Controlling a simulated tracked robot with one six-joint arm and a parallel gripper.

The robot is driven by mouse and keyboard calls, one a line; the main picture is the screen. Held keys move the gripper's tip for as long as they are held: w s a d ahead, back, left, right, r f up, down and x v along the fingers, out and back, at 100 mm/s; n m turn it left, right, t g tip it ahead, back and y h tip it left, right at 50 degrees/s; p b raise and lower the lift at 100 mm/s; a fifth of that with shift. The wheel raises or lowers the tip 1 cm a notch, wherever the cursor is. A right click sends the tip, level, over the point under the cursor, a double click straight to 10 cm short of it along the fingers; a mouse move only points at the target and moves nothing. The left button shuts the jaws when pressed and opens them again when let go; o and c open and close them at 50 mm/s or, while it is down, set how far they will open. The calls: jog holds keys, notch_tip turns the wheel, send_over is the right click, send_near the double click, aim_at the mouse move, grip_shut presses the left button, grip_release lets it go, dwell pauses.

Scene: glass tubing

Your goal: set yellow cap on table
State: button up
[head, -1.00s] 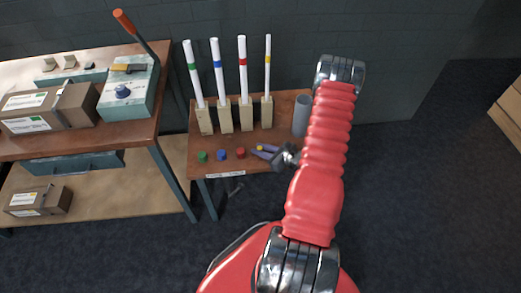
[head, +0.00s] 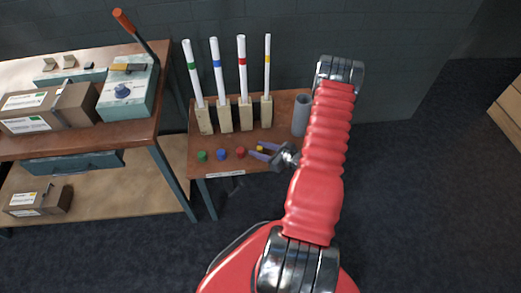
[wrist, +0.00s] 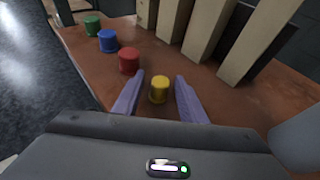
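The yellow cap (wrist: 159,89) stands upright on the small brown table (wrist: 80,62). In the head view the yellow cap (head: 260,149) is at the right end of the row of caps. My gripper (wrist: 157,88) is open in the wrist view, with one purple finger on each side of the yellow cap. Gaps show between the cap and both fingers. In the head view my gripper (head: 262,152) is low over the table's front part.
Red (wrist: 129,61), blue (wrist: 107,41) and green (wrist: 92,26) caps stand in a row to the left. White tubes in wooden blocks (head: 245,114) stand behind them. A grey cylinder (head: 300,115) stands at the right rear. A workbench (head: 75,140) is at the left.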

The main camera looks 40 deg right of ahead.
jog(key=v, duration=1.2)
dwell(0.6)
jog(key=w+a+r+n+g+y, duration=0.3)
jog(key=a+r+n+g, duration=0.1)
jog(key=a+r+n, duration=0.55)
jog(key=w+a+r+n+g+y, duration=0.35)
jog(key=a+r+n, duration=0.35)
jog(key=a+r, duration=0.45)
jog(key=s+a+r+n+h, duration=0.4)
jog(key=s+a+r+n, duration=0.2)
jog(key=r+n, duration=0.2)
jog(key=s+a+r+n+h, duration=0.5)
jog(key=r+n, duration=0.4)
jog(key=r, duration=0.3)
jog(key=shift+s+a, duration=0.6)
jog(key=shift+s, duration=0.15)
